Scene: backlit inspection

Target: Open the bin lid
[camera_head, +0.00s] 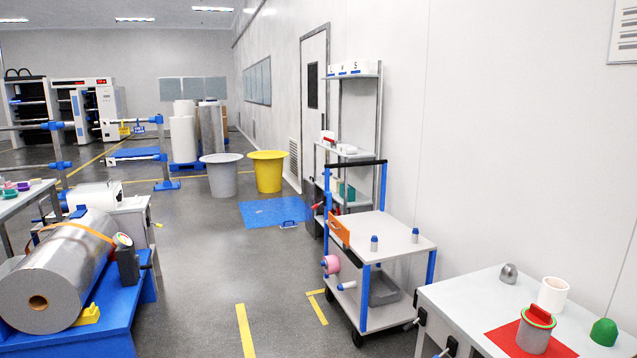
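A small grey bin-like container (533,336) stands upright on a red mat (497,338) on the white table at the lower right. A lid with a green rim and a red raised handle (540,313) sits on its top and looks closed. Two larger bins stand on the floor further back, one grey (222,180) and one yellow (268,176). Both have wide rims, and I cannot make out a separate lid on either. Neither of my grippers is in view.
A white cup (552,294), a grey dome (508,273) and a green dome (604,331) stand near the small container. A wheeled cart (400,226) stands left of that table. A blue stand (110,310) carries a large silver roll (62,272). The central floor is clear.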

